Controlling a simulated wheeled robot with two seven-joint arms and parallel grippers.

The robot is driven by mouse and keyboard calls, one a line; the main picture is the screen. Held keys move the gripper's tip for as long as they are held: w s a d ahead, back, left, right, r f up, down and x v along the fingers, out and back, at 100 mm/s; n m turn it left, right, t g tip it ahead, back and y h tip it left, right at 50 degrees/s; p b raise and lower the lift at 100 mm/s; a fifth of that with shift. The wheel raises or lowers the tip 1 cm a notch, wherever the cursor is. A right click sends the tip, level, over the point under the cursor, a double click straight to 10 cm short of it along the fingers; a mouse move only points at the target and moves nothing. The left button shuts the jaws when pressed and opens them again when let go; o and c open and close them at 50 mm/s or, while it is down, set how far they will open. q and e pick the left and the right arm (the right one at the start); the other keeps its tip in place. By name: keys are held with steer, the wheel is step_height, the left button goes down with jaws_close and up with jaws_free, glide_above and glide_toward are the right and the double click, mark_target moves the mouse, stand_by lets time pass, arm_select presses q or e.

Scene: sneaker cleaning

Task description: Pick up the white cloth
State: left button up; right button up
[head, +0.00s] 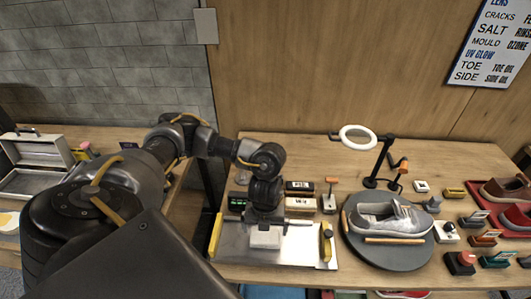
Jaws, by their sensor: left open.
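A small white block-like thing (265,239), which looks like the folded white cloth, shows on the steel plate (300,253) at the front of the bench. My left gripper (265,224) is directly above it, pointing down. The gripper is open, but its fingers are small and dark, and I cannot tell whether they touch the white thing. The gripper body hides the back of the white thing. My right gripper is not in view.
Yellow-edged clamps (327,245) stand at the plate's sides. Brushes (301,203) lie behind it. Several small tools and a red shoe tray (480,205) fill the far right.

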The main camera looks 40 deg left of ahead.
mark_target(265, 235)
arm_select(q)
steer(key=shift+s+f, duration=0.1)
steer(key=shift+f, duration=0.2)
step_height(265, 235, down, 4)
steer(key=shift+f+p, duration=0.25)
steer(key=shift+p, duration=0.45)
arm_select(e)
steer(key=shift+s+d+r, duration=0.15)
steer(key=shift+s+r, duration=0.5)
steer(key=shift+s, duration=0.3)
arm_select(q)
steer(key=c, duration=0.7)
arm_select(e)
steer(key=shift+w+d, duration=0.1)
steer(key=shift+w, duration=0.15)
